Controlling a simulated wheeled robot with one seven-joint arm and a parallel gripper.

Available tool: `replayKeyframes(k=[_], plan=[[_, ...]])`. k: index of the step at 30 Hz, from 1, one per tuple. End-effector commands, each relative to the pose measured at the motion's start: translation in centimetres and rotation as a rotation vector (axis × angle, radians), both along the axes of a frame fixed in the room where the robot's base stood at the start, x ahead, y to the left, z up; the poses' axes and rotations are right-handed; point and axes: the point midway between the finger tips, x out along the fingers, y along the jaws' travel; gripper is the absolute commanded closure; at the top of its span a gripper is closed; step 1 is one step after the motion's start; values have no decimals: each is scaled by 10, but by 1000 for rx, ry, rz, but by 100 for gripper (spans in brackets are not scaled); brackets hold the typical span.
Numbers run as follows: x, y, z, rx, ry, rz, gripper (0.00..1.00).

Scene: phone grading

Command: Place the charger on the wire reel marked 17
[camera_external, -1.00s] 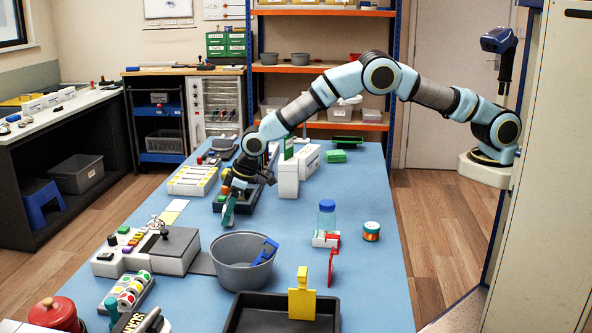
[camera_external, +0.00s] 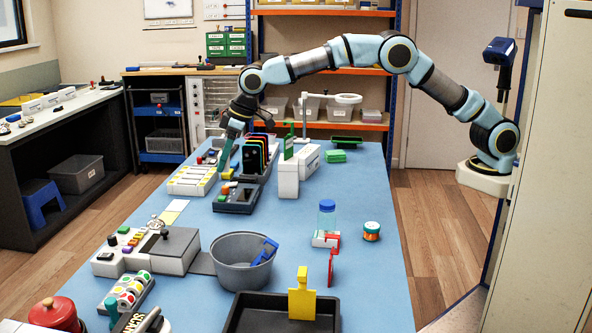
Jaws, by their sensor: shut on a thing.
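My gripper (camera_external: 233,124) is above the far left part of the blue table, pointing down. It is shut on a long teal piece (camera_external: 226,152) that hangs below the jaws; whether this is the charger I cannot tell at this size. A small reel-like thing with an orange band and teal top (camera_external: 371,232) stands on the table at right; it may be a wire reel, and no number on it is legible. My gripper is far to the left of it and farther back.
A dark device (camera_external: 235,200) and a rack with upright phones (camera_external: 257,153) are near my gripper. A white box (camera_external: 288,180), a blue-capped bottle (camera_external: 327,217), a red stand (camera_external: 332,262), a grey bucket (camera_external: 240,270) and a black tray (camera_external: 262,310) stand nearer. The table's right side is mostly clear.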

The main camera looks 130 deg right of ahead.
Motion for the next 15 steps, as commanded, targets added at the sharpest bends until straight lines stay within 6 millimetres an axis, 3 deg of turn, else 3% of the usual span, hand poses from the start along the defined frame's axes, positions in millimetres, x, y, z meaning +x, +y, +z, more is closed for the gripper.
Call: replayKeyframes(k=[4, 15], plan=[[-1, 0, 26, 1, -2, 2, 100], [-34, 10, 11, 3, 1, 123, 100]])
